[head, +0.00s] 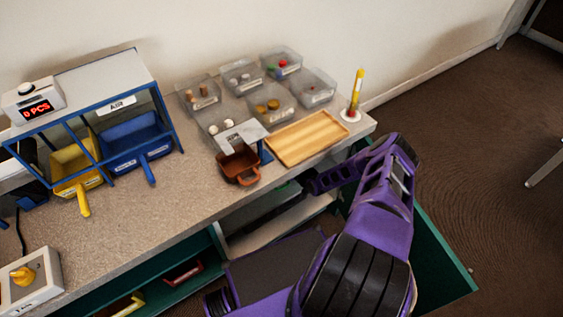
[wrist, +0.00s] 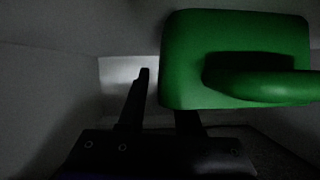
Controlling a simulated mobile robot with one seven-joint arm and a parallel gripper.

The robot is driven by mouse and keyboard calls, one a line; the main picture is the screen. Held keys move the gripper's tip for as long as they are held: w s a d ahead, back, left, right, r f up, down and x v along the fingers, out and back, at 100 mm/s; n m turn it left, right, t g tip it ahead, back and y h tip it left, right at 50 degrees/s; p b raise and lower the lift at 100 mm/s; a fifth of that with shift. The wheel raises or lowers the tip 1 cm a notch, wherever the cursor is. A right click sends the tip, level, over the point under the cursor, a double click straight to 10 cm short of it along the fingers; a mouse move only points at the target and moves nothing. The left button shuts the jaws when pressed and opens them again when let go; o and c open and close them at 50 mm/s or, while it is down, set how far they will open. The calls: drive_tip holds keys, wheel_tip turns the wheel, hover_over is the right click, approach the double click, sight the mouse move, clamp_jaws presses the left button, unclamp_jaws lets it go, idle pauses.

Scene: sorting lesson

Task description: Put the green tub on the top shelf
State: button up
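The green tub (wrist: 235,60) fills the upper right of the wrist view, its handle (wrist: 262,84) towards the camera, inside a dim grey-walled space. My gripper (wrist: 160,95) is below and left of it. The left finger stands apart from the tub's left side with a visible gap; the right finger's tip is hidden behind the tub. The fingers look spread; I cannot tell whether the right one touches it. In the head view my gripper (head: 312,184) reaches under the counter edge, and the tub is not clearly seen. Which surface is the top shelf is unclear.
A blue-framed rack (head: 118,105) with a pale top holds a yellow tub (head: 78,168) and a blue tub (head: 133,138). A brown tub (head: 238,166), a wooden tray (head: 307,137) and several clear bins stand on the counter (head: 140,225). A green panel (head: 440,250) stands beside my arm.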

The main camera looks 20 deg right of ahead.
drive_tip(key=p+v, duration=0.2)
drive_tip(key=v, duration=1)
